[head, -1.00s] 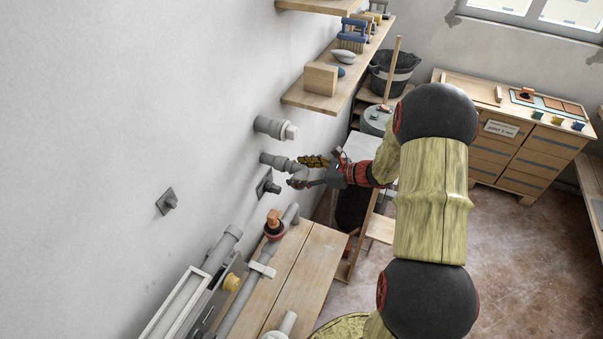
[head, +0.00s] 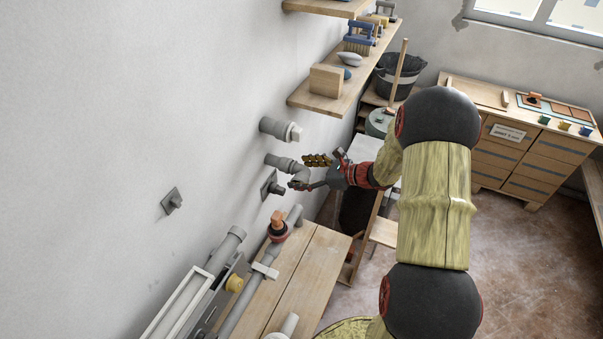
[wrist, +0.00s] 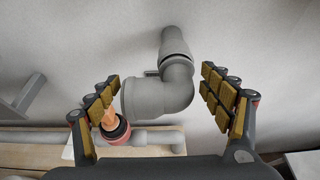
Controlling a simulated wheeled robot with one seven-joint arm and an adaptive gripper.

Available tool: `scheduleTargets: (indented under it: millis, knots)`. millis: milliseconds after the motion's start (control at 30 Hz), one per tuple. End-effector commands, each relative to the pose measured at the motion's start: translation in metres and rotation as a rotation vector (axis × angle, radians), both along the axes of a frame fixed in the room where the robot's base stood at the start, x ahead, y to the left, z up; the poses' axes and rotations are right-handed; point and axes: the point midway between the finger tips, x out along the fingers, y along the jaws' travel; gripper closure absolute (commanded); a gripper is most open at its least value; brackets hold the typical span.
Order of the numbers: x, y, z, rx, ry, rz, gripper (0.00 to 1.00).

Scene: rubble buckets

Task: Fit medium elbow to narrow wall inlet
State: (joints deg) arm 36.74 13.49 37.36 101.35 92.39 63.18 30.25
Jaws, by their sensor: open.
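The grey medium elbow (wrist: 160,93) sits on the end of the narrow wall inlet (wrist: 174,45) in the wrist view, with its wide mouth turned to the left. In the head view the elbow (head: 299,179) meets the inlet pipe (head: 280,162) that comes out of the wall. My gripper (head: 318,173) is open beside the elbow. In the wrist view its padded fingers (wrist: 165,98) stand apart on the elbow's left and right, with a gap visible on the right. How deep the inlet goes into the elbow is hidden.
A wider capped wall pipe (head: 281,129) is just above. A dark wall bracket (head: 271,186) is below. A bench (head: 300,262) with grey pipes and an orange-and-red fitting (head: 277,226) stands underneath. A shelf (head: 325,104) overhangs behind.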

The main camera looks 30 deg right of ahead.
Motion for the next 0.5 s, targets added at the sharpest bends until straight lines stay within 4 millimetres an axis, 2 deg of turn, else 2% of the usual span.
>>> scheduleTargets:
  millis: [367, 500]
  knots:
    - [-0.0008, -0.0005, 0.0001, 0.000, 0.000, 0.000, 0.15]
    - [-0.0083, -0.0074, 0.0044, 0.000, 0.000, -0.002, 0.15]
